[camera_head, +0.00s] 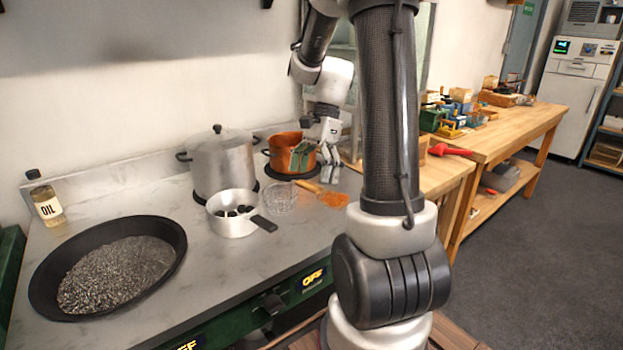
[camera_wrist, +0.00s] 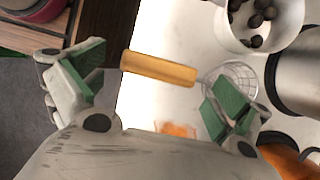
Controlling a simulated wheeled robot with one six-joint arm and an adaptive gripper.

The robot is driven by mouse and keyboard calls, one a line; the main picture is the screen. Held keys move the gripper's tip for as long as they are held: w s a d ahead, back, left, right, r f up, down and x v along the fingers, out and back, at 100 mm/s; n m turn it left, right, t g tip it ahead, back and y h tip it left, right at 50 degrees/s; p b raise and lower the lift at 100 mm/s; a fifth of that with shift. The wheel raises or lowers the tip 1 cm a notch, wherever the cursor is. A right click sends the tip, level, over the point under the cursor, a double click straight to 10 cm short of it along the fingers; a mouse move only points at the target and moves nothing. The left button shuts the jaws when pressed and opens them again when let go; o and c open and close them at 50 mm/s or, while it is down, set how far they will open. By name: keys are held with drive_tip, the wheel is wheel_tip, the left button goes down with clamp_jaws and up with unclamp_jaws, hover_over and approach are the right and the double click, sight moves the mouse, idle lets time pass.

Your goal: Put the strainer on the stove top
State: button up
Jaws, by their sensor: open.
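The strainer (camera_head: 280,199) has a wire mesh bowl and a wooden handle, and lies on the grey stove top (camera_head: 215,262) beside the small white pan. In the wrist view its wooden handle (camera_wrist: 158,68) spans much of the gap between my fingers, and its mesh bowl (camera_wrist: 241,76) is partly behind the right finger. My gripper (camera_head: 316,164) is open and empty, above the counter near the handle, in front of the copper pot. The wrist view shows both green-padded fingers (camera_wrist: 155,88) spread wide.
A white pan with chestnuts (camera_head: 231,226), a large lidded pot (camera_head: 222,165) and a copper pot (camera_head: 286,147) stand close by. A wide black pan (camera_head: 170,227) and an oil bottle (camera_head: 47,203) are at the left. An orange patch (camera_head: 336,199) lies right of the strainer.

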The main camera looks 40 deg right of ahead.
drive_tip(key=v, duration=1)
drive_tip(key=s+a+n+t+h, duration=0.2)
drive_tip(key=s+a+n+t, duration=0.1)
drive_tip(key=s+n, duration=0.4)
drive_tip(key=s+a+n+t+h, duration=0.2)
drive_tip(key=s+a+n, duration=0.3)
drive_tip(key=s+n, duration=0.3)
drive_tip(key=n+t, duration=0.1)
drive_tip(key=n, duration=0.2)
drive_tip(key=shift+a+r, duration=0.25)
drive_tip(key=shift+s+d, duration=0.1)
drive_tip(key=shift+s, duration=0.05)
